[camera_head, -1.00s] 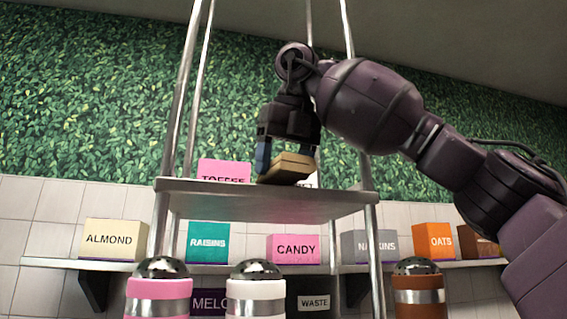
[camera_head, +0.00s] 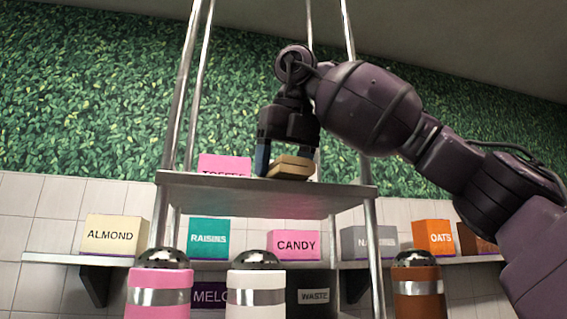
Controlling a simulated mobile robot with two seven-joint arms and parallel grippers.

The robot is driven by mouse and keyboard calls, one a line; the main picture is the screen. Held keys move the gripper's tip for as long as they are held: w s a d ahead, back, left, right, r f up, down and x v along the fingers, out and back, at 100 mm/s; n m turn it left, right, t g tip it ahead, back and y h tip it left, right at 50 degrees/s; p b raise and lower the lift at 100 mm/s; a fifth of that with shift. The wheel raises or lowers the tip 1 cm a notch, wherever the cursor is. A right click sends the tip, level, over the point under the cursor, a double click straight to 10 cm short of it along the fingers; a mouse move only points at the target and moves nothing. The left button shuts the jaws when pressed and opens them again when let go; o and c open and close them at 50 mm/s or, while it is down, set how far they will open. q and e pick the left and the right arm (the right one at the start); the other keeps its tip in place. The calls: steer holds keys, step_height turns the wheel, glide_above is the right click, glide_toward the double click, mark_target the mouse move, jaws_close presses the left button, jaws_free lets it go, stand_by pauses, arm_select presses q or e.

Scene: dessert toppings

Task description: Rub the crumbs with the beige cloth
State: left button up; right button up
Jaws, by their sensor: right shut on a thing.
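My right gripper (camera_head: 289,158) points down over the raised metal shelf (camera_head: 250,190). It is shut on the beige cloth (camera_head: 292,167), which looks like a folded tan block at the shelf's top. The shelf is seen from below, so its upper surface is hidden. No crumbs show in this view. My left gripper is not in view.
A pink TOFFEE box (camera_head: 224,166) stands on the raised shelf left of the gripper. Metal posts (camera_head: 183,90) rise around it. Below are boxes on a wall shelf, including ALMOND (camera_head: 112,236) and CANDY (camera_head: 293,246). Pink (camera_head: 159,290), white (camera_head: 256,292) and brown (camera_head: 417,290) shakers stand in front.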

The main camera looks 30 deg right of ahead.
steer(key=shift+w+d+p, duration=0.15)
steer(key=shift+w+p, duration=0.15)
steer(key=shift+w, duration=0.3)
steer(key=shift+w+d+p, duration=0.15)
steer(key=shift+w+p, duration=0.1)
steer(key=shift+w, duration=0.35)
steer(key=shift+w+d, duration=0.15)
steer(key=shift+w, duration=0.35)
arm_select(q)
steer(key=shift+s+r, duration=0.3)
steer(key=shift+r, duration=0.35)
arm_select(e)
steer(key=shift+w+d, duration=0.15)
steer(key=shift+w, duration=0.3)
steer(key=shift+w, duration=0.1)
